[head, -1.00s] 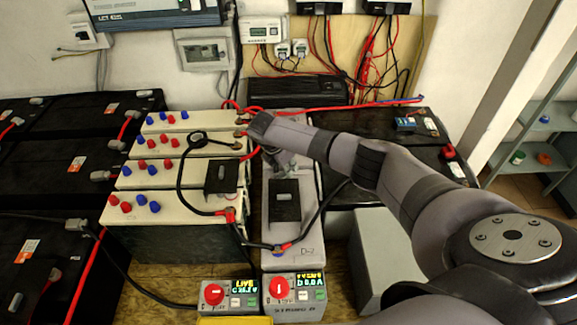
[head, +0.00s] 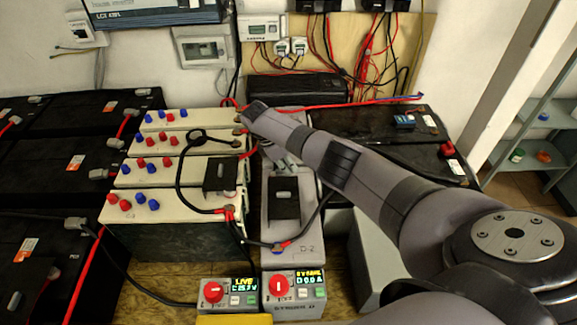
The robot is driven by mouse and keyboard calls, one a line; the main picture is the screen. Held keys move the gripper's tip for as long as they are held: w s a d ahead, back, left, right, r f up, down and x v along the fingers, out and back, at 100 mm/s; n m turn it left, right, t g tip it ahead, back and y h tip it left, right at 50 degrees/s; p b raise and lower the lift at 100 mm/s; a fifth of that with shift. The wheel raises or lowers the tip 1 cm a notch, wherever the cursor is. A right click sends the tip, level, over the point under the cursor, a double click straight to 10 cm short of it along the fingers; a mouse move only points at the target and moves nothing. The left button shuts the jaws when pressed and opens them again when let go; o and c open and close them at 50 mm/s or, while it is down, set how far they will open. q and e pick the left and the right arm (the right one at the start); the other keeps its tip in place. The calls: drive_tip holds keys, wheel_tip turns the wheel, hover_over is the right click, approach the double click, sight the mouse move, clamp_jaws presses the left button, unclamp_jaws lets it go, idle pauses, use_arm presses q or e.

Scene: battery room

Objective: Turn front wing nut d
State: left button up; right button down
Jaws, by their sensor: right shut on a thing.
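My right gripper (head: 288,156) comes down at the far end of the grey battery marked D-2 (head: 296,228), with its jaws shut. The small part between the jaws is hidden by the fingers and wrist; its place fits the wing nut of the D battery. A red cable (head: 248,153) runs from the cream batteries (head: 170,176) toward that spot. My left gripper is out of view.
Two meter boxes with red knobs (head: 213,292) (head: 281,285) stand in front. Black batteries (head: 60,160) fill the left, and more (head: 375,128) lie behind my right arm. A black cable (head: 179,180) loops over the cream batteries.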

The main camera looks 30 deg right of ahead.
sight(274, 172)
drive_tip(key=shift+w+r+m+g+b, duration=0.1)
drive_tip(key=shift+m+g+b, duration=0.3)
drive_tip(key=shift+m, duration=0.7)
drive_tip(key=c, duration=1.7)
unclamp_jaws()
drive_tip(key=v, duration=1.2)
drive_tip(key=shift+d, duration=0.1)
